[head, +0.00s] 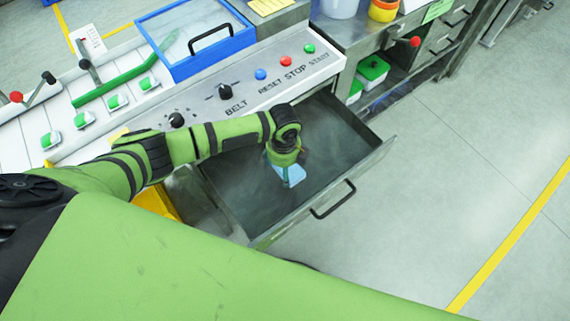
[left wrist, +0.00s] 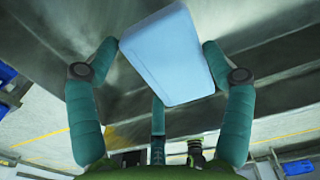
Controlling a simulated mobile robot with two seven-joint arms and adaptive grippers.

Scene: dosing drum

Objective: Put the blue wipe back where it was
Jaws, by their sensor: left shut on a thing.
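The blue wipe (left wrist: 166,56) is a light blue block between the fingers of my left gripper (left wrist: 160,68) in the left wrist view. My left gripper is shut on it. In the head view the blue wipe (head: 292,174) shows below my left gripper (head: 287,165), inside the outline of an open metal drawer (head: 235,200). I cannot tell whether the wipe touches the drawer bottom. My right gripper is not in view.
The drawer's front has a black handle (head: 333,199). Behind it is a control panel (head: 210,105) with knobs and buttons. A blue-framed lidded box (head: 195,38) stands at the back. Much of the drawer bottom is bare, and open floor (head: 460,150) lies to the right.

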